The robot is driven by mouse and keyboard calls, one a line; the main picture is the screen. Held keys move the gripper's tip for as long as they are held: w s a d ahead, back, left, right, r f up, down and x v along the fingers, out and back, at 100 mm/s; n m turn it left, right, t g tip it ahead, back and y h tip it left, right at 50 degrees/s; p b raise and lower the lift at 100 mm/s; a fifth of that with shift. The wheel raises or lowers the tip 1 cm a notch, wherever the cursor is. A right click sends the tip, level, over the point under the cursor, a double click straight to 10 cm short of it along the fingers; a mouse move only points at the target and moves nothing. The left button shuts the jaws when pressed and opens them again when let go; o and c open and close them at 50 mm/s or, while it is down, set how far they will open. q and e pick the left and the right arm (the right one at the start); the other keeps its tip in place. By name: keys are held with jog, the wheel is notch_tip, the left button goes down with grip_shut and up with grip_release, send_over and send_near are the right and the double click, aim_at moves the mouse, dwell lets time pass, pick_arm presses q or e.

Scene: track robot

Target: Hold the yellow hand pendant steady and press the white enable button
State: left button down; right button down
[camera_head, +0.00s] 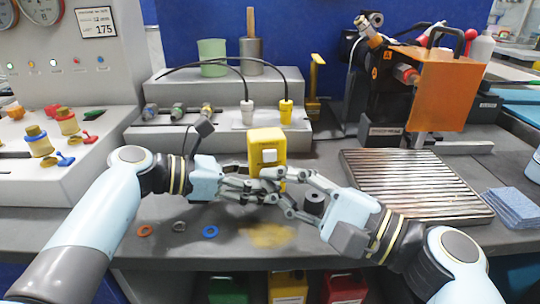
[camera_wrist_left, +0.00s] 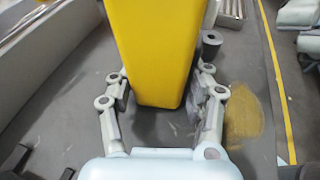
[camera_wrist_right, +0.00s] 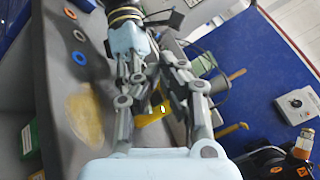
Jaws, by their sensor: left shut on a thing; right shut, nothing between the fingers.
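The yellow hand pendant (camera_head: 266,140) stands upright above the front middle of the bench, with its white enable button (camera_head: 269,156) on the face towards the head camera. My left gripper (camera_head: 265,188) is shut on its lower part; in the left wrist view the pendant (camera_wrist_left: 155,50) fills the space between the fingers. My right gripper (camera_head: 272,175) is shut and empty, its fingertips close to the pendant's front just below the button. Whether they touch is unclear. In the right wrist view the fingers hide most of the pendant (camera_wrist_right: 152,117), and the button is hard to make out.
A dark short cylinder (camera_head: 315,203) stands on the bench beside my right fingers. Orange (camera_head: 144,231), grey (camera_head: 179,226) and blue (camera_head: 210,232) rings lie at the front left. A ribbed metal plate (camera_head: 415,183) and blue cloths (camera_head: 512,207) are at right. A connector stand (camera_head: 225,130) is behind.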

jog(key=shift+w+a+f, duration=0.1)
jog(key=shift+w+a, duration=0.1)
jog(key=shift+w, duration=1.2)
jog(key=shift+w, duration=0.1)
dwell(0.3)
jog(key=shift+w, duration=0.3)
jog(key=shift+w+a, duration=0.1)
jog(key=shift+w, duration=0.3)
dwell(0.6)
jog(key=shift+s, duration=0.85)
jog(key=shift+s, duration=0.1)
jog(key=s, duration=0.2)
jog(key=s+d, duration=0.1)
jog(key=s, duration=0.1)
jog(key=shift+s, duration=0.35)
